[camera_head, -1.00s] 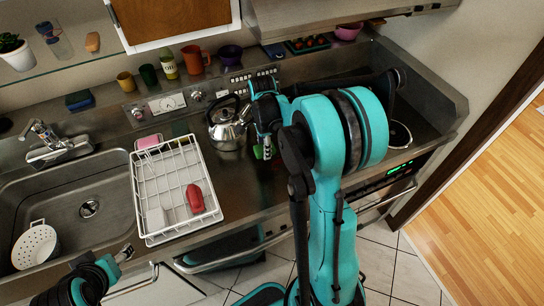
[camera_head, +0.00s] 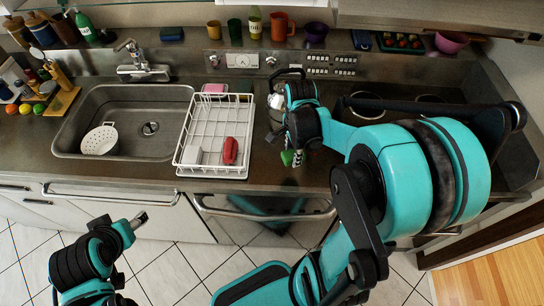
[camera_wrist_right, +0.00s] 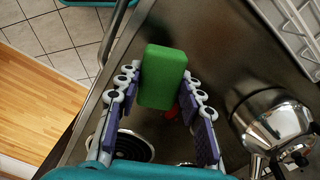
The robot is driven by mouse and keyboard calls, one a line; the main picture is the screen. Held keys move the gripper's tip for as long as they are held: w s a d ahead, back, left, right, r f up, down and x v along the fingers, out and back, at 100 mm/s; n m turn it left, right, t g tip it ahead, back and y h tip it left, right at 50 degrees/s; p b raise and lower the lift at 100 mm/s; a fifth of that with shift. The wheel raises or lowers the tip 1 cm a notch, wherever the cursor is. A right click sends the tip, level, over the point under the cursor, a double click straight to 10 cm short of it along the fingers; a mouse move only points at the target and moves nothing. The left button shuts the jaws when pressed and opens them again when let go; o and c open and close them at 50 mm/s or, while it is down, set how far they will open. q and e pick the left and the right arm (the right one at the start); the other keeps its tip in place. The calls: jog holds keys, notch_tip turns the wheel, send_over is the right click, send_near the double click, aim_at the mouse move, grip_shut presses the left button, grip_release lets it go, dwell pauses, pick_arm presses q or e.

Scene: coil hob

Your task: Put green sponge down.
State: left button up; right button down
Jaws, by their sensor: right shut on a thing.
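The green sponge (camera_wrist_right: 163,77) is a rounded green block between the two fingers of my right gripper (camera_wrist_right: 164,90) in the right wrist view. The gripper is shut on it. In the head view the sponge (camera_head: 287,157) shows as a small green patch below my right gripper (camera_head: 294,155), over the counter to the right of the dish rack. I cannot tell whether the sponge touches the counter. My left gripper (camera_head: 138,220) is at the lower left, in front of the counter and away from the sponge; its fingers are too small to read.
A white dish rack (camera_head: 183,158) holding a red item (camera_head: 230,150) stands left of my right gripper. A steel kettle (camera_wrist_right: 272,122) stands close by. The sink (camera_head: 75,130) is further left. The coil hob (camera_wrist_right: 132,147) lies on the other side. Some bare counter (camera_head: 265,165) shows beside the rack.

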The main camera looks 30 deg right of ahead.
jog(key=b, duration=0.2)
send_over(275, 158)
notch_tip(275, 158, down, 5)
jog(key=shift+a+f, duration=0.15)
notch_tip(275, 158, down, 3)
jog(key=shift+f+b, duration=0.2)
jog(key=shift+b, duration=0.3)
jog(key=shift+f, duration=0.25)
jog(key=shift+f, duration=0.1)
jog(key=c, duration=1)
grip_release()
